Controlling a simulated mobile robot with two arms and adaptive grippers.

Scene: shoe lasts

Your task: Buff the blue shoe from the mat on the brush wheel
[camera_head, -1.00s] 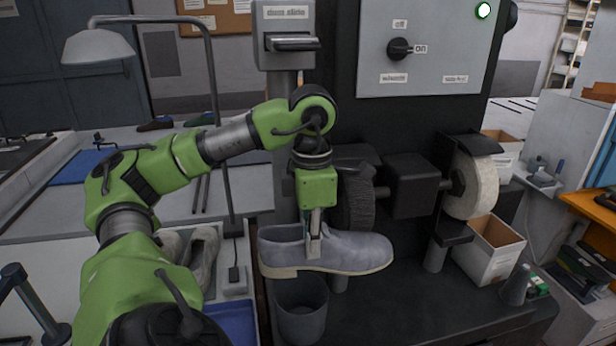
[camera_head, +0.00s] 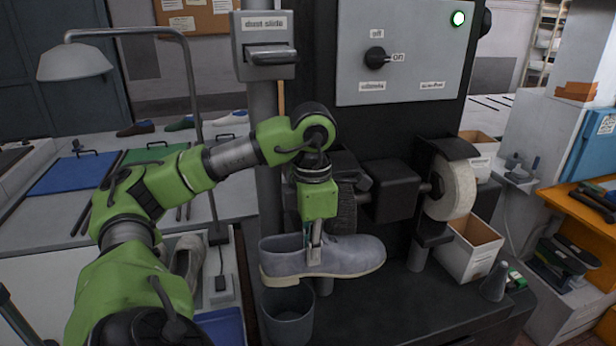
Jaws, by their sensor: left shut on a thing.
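My left gripper (camera_head: 315,255) is shut on the blue shoe (camera_head: 350,252), a pale grey-blue shoe with a cream sole. It holds the shoe roughly level, toe to the right, in front of the dark brush wheel (camera_head: 343,205). The gripper and shoe partly cover the wheel, and I cannot tell whether the shoe touches it. A white buffing wheel (camera_head: 453,190) sits further right on the same machine. My right gripper is not in view.
A dark bin (camera_head: 287,318) stands below the shoe's heel. A dust slide box (camera_head: 266,50) is on a post above left. A cardboard box (camera_head: 470,250) and a dark cone (camera_head: 495,283) stand at right. Blue mat (camera_head: 75,174) and green mat (camera_head: 150,156) lie at back left.

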